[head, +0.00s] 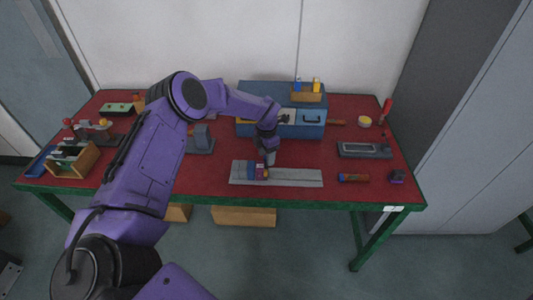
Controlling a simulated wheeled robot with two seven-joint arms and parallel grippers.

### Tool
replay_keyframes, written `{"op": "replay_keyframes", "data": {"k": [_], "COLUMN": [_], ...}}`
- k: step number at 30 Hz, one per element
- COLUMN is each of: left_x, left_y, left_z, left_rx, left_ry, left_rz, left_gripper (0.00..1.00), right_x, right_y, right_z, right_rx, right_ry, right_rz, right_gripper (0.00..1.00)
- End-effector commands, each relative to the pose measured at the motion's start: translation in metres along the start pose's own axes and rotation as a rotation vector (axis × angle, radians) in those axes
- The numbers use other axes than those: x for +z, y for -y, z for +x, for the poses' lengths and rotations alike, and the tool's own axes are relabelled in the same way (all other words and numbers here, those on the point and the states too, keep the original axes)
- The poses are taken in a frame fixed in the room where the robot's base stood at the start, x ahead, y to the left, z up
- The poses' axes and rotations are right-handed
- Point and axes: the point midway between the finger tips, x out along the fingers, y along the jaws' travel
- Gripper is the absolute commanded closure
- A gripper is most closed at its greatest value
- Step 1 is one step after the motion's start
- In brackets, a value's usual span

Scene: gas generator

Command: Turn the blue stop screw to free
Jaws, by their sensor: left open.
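A grey flat plate (298,177) lies near the front edge of the red-topped table. On its left half sits a small fixture (251,171) with a blue part and a reddish part with a touch of yellow. I cannot make out the blue stop screw for certain at this size. My left gripper (266,163) reaches down from my purple arm right over the fixture, with its jaws open. I cannot tell whether its fingers touch the fixture. My right gripper is not in view.
The red table (330,155) has a green frame. A blue toolbox (311,131) stands behind the plate, with a small wooden box (307,97) on top. A grey tray (364,150) and a red-and-blue cylinder (353,178) lie to the right. A wooden crate (72,161) stands at the left.

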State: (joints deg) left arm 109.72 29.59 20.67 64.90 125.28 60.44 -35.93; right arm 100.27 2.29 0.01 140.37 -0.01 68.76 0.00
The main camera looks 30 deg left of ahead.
Motion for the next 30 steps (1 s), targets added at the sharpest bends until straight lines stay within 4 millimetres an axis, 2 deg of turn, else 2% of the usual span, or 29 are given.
{"op": "replay_keyframes", "data": {"k": [1, 5, 17, 23, 30], "left_x": [0.0, 0.0, 0.002, 0.002, 0.001], "left_y": [0.0, 0.0, 0.001, 0.001, 0.0], "left_z": [0.0, 0.0, 0.002, 0.005, 0.006], "left_rx": [0.0, 0.0, -0.001, -0.002, 0.0], "left_ry": [0.0, 0.0, 0.004, 0.005, 0.005], "left_rz": [0.0, 0.0, -0.044, -0.163, -0.381], "left_gripper": [0.57, 1.0, 1.0, 1.0, 1.0], "right_x": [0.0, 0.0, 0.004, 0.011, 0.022], "right_y": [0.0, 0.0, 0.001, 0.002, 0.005], "right_z": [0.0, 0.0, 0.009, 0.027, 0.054], "right_rx": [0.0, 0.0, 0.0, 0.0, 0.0], "right_ry": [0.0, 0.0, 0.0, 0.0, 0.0], "right_rz": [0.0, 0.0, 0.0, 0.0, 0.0], "right_gripper": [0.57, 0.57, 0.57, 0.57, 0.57]}}
